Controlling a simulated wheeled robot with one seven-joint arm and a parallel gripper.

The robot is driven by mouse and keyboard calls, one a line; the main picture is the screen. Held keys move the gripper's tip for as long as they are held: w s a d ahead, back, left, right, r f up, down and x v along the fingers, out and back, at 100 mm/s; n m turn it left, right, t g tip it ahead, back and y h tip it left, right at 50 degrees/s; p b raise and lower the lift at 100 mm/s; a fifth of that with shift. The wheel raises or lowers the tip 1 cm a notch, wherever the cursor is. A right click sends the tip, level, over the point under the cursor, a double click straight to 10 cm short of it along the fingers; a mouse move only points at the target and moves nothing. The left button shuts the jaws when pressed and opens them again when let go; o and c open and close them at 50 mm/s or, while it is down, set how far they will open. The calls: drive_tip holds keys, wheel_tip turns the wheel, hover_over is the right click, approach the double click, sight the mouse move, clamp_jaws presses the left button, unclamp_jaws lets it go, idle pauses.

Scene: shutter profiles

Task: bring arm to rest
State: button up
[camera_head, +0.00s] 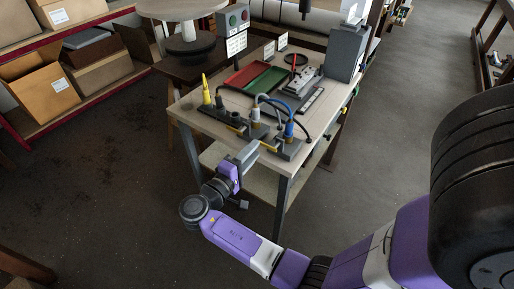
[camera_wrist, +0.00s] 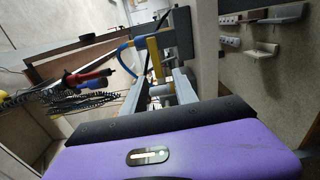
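My gripper (camera_head: 252,152) is at the front edge of the work table (camera_head: 187,108), low beside the dark fixtures there. In the wrist view its two grey fingers (camera_wrist: 160,88) stand apart, and a pale cylindrical part shows between or just beyond them. I see no clear grip on anything. A yellow bar (camera_wrist: 154,57) on a dark block (camera_wrist: 178,45) lies close past the fingertips. My purple arm reaches in from the lower right, bent low in front of the table.
Dark holders carry a yellow cone-shaped piece (camera_head: 206,90) and a blue-cabled connector (camera_head: 289,130). Red (camera_head: 245,75) and green (camera_head: 265,78) trays lie behind. A grey post (camera_head: 346,52) stands at the back right. Shelves with cardboard boxes (camera_head: 45,92) are left. Floor right of the table is clear.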

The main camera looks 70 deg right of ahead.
idle(0.6)
drive_tip(key=w+f+n+t+y, duration=0.1)
drive_tip(key=w+f+n+t, duration=0.1)
drive_tip(key=w+t, duration=0.4)
drive_tip(key=w+a+f+n+t+y, duration=0.1)
drive_tip(key=a+f+n+t+y, duration=0.15)
drive_tip(key=a+t+y, duration=0.4)
drive_tip(key=w+a+f+n+t+y, duration=0.2)
drive_tip(key=a+f+t+y, duration=0.1)
drive_tip(key=a, duration=0.6)
drive_tip(key=s+a+r+m+t+y, duration=0.1)
drive_tip(key=s+a+r+t+y, duration=0.35)
drive_tip(key=s+a+r, duration=0.4)
drive_tip(key=s+a+r+m+y, duration=0.1)
drive_tip(key=s+a+r, duration=0.2)
drive_tip(key=s, duration=0.5)
drive_tip(key=s+a+r+m+g+y, duration=0.1)
drive_tip(key=s+a+r+m, duration=0.1)
drive_tip(key=s, duration=0.7)
drive_tip(key=shift+a+r+y, duration=0.3)
drive_tip(key=shift+a+r, duration=0.45)
drive_tip(key=shift+a, duration=0.35)
drive_tip(key=shift+s, duration=0.1)
